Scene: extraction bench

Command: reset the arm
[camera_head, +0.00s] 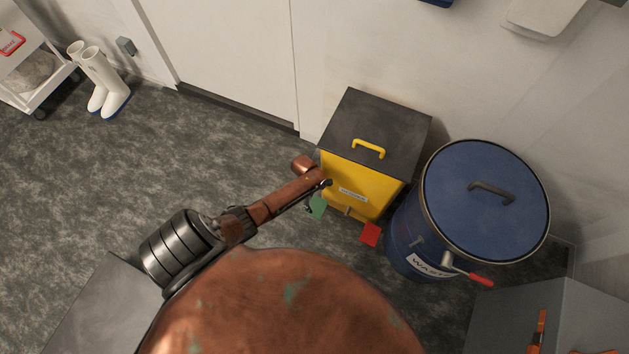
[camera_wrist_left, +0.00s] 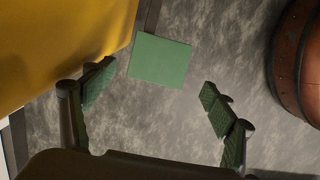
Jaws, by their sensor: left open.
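My left gripper (camera_head: 318,196) shows only in small dark parts beside the end of a copper pipe, in front of the yellow bin (camera_head: 362,185). In the left wrist view my left gripper (camera_wrist_left: 160,112) has its two green-padded fingers wide apart with nothing between them. A flat green square (camera_wrist_left: 160,60) lies beyond the fingertips, near the yellow bin (camera_wrist_left: 60,45); it also shows in the head view (camera_head: 317,207). I cannot tell whether the fingers touch anything. My right gripper is not in view.
A large copper dome (camera_head: 280,310) and its pipe (camera_head: 285,199) fill the lower middle. A blue drum (camera_head: 485,200) stands right of the bin, a red square (camera_head: 370,234) before it. White boots (camera_head: 104,85) and a cart (camera_head: 28,72) stand far left. Floor at left is clear.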

